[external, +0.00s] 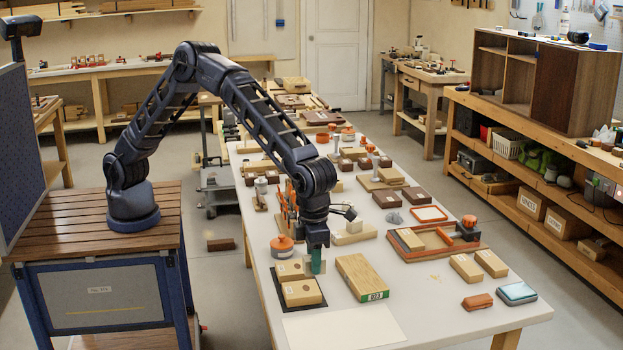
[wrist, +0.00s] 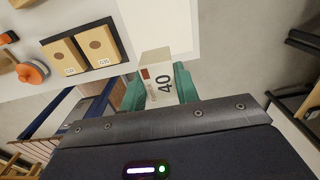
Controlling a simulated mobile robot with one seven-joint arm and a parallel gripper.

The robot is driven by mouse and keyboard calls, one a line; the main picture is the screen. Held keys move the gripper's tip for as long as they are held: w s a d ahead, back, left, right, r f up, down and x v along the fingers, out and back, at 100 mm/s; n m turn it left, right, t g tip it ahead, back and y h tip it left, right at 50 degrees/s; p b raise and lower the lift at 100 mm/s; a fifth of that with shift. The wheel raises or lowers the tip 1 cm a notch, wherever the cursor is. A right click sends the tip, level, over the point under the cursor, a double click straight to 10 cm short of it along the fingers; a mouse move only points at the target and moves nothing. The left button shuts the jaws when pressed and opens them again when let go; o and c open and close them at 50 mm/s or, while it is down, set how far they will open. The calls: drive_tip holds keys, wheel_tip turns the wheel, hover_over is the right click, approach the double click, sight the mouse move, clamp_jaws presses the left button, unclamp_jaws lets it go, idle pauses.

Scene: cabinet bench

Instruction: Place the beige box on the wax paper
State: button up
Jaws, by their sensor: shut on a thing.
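My gripper (external: 317,262) is shut on the beige box (wrist: 155,68). In the wrist view the box sits between the teal fingers of my gripper (wrist: 160,88), with "40" and a small dark red mark on its face. In the external view the box is mostly hidden by the gripper. The wax paper (external: 345,326) is a pale, flat sheet at the near end of the table, in front of my gripper. It also shows in the wrist view (wrist: 184,28), just beyond the held box. Nothing lies on the visible part of the paper.
A dark tray (external: 268,283) with two wooden blocks lies beside my gripper. A large wooden block (external: 361,276) with a green label lies to its right. An orange-topped round item (external: 282,246) stands behind the tray. The table's near corner is clear around the paper.

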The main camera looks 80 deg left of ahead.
sight(314, 336)
wheel_tip(314, 336, down, 20)
drive_tip(key=shift+r, duration=0.2)
idle(0.4)
drive_tip(key=shift+f, duration=0.15)
drive_tip(key=o, duration=1)
wheel_tip(314, 336, up, 12)
drive_tip(key=shift+r, duration=0.2)
